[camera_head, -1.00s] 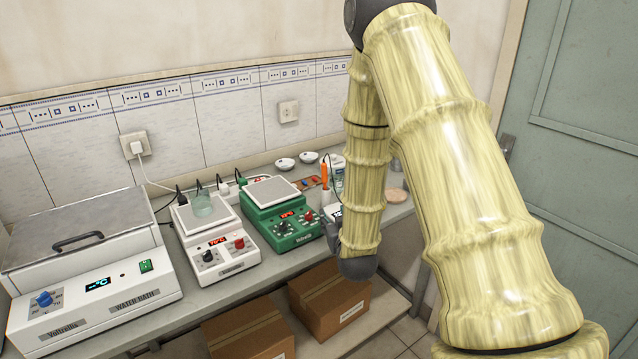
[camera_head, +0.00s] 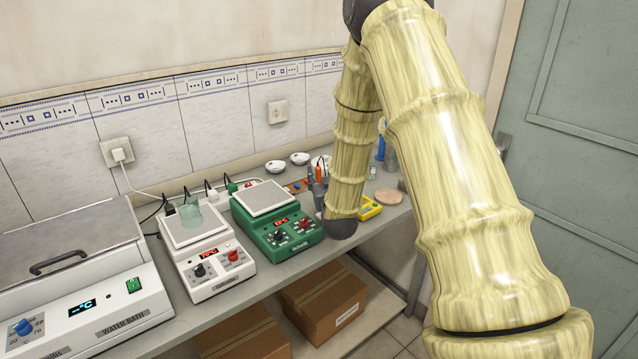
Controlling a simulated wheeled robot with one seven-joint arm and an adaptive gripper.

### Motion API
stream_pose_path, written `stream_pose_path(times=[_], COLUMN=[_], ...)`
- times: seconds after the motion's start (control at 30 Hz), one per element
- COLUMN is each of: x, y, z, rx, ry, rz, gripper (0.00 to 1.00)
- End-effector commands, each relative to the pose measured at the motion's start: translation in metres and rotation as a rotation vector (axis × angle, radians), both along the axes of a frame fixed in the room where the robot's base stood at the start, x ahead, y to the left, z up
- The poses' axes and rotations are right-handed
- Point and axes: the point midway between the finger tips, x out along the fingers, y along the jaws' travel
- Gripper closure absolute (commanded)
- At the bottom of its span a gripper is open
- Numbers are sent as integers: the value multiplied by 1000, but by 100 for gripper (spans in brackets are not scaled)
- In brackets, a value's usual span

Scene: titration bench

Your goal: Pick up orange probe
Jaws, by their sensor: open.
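The orange probe (camera_head: 319,172) stands upright at the far part of the bench, behind the green hotplate's right side, with a dark cable at its top. My gripper (camera_head: 319,188) is mostly hidden by my forearm; its dark grey parts show just left of the arm. It is open and appears right at the probe, covering its lower part. I cannot tell whether the fingers touch the probe or stand around it.
A green hotplate (camera_head: 283,233) is left of my gripper, then a white hotplate (camera_head: 213,268) with a beaker (camera_head: 192,217) and a water bath (camera_head: 92,308). A yellow device (camera_head: 369,209) and a round brown disc (camera_head: 389,196) lie right of my arm. White dishes (camera_head: 275,167) sit behind.

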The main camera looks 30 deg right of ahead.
Motion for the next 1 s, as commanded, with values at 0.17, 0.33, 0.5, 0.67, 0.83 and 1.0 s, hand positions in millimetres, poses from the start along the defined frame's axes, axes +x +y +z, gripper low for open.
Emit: stream_pose_path(times=[0.17, 0.33, 0.5, 0.67, 0.83, 1.0], x=[24, 36, 38, 38, 38, 38], y=[-8, -13, -14, -14, -14, -14], z=[2, 1, 0, 0, 0, 0], rx=[0, -1, 0, 0, 0, 0], ry=[0, 0, 0, 0, 0, 0], rz=[-1, 0, 0, 0, 0, 0], gripper=[57, 57, 57, 67, 98, 100])
